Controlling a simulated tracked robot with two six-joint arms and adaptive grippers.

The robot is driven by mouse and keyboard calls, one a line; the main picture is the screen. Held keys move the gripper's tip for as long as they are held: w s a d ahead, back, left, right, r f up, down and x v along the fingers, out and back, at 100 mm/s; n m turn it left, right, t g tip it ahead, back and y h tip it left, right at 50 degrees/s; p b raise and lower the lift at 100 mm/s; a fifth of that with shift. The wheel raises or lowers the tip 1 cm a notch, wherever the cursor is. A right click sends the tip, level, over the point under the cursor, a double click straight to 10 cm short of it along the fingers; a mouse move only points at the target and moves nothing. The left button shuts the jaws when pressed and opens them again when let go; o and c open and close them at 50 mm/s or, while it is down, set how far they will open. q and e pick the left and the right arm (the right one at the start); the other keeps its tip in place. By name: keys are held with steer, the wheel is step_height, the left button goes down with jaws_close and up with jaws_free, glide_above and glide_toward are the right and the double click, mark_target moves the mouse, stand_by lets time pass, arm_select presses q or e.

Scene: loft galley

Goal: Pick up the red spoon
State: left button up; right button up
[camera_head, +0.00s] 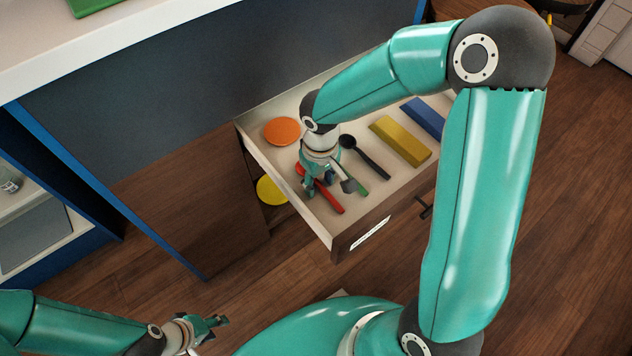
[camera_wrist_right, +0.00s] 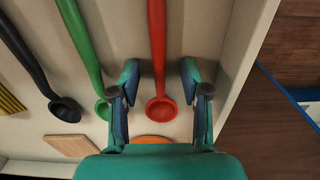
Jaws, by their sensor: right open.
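The red spoon (camera_head: 331,202) lies in the open drawer (camera_head: 284,188), partly hidden by my right gripper in the head view. In the right wrist view the red spoon (camera_wrist_right: 161,108) shows its round bowl and long handle. My right gripper (camera_wrist_right: 160,78) is open, with one finger on each side of the spoon near its bowl. In the head view the right gripper (camera_head: 326,184) is down in the drawer over the spoon. I cannot tell whether the fingers touch it. My left gripper (camera_head: 212,325) is at the lower left, away from the drawer; its jaw gap is unclear.
A green spoon (camera_wrist_right: 84,46) lies close beside the red one, and a black ladle (camera_head: 366,158) lies beyond it. The drawer also holds an orange disc (camera_head: 282,131), a yellow block (camera_head: 400,140) and a blue block (camera_head: 424,118). A yellow disc (camera_head: 270,190) shows lower, outside the drawer.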

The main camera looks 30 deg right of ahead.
jaws_close()
steer(key=shift+r, duration=0.1)
